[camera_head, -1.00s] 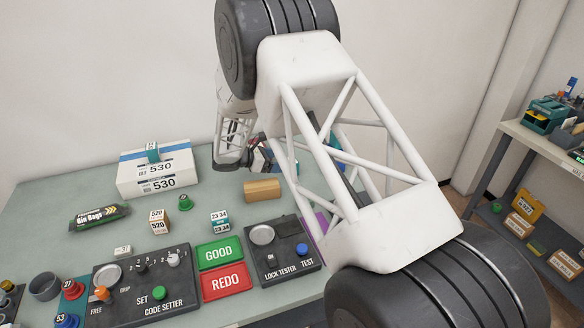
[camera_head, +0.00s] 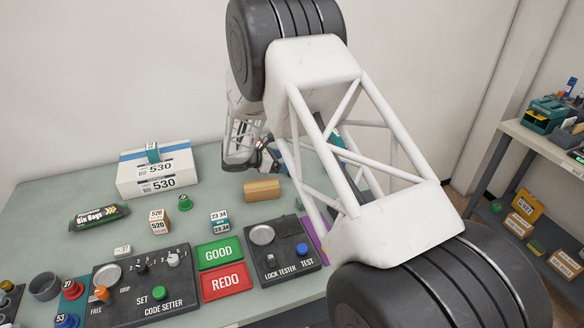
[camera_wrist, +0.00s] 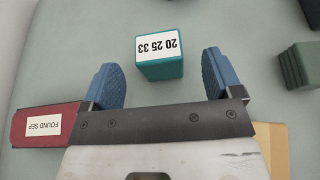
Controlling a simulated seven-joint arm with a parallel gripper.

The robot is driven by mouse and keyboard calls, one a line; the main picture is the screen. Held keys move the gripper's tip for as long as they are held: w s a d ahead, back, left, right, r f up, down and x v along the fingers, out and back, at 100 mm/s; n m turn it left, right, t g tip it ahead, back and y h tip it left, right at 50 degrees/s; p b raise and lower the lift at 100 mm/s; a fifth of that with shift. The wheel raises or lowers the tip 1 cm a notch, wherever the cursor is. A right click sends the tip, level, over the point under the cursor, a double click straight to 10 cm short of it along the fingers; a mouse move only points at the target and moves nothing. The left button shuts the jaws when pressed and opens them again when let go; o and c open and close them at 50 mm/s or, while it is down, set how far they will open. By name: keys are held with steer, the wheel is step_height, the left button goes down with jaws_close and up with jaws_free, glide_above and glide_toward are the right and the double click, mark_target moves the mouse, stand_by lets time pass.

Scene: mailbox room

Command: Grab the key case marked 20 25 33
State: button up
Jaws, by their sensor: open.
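The teal key case marked 20 25 33 (camera_wrist: 160,69) stands on the table in the wrist view, its white label upside down in the picture. My gripper (camera_wrist: 162,80) is open, with its blue fingers to the left and right of the case's near end. No contact shows, and the height gap is hard to judge. In the head view my gripper (camera_head: 262,160) is small and partly behind my arm, and I cannot make out this case there.
In the wrist view, a dark red FOUND SEP item (camera_wrist: 45,125) lies left and a dark green block (camera_wrist: 301,65) right. In the head view, a brown block (camera_head: 262,190), a white 530 box (camera_head: 157,177) and the lock tester (camera_head: 276,265) stand on the table (camera_head: 110,240).

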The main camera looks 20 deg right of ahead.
steer(key=shift+x, duration=2.25)
steer(key=shift+w+d, duration=0.1)
steer(key=shift+w, duration=0.05)
steer(key=c, duration=1)
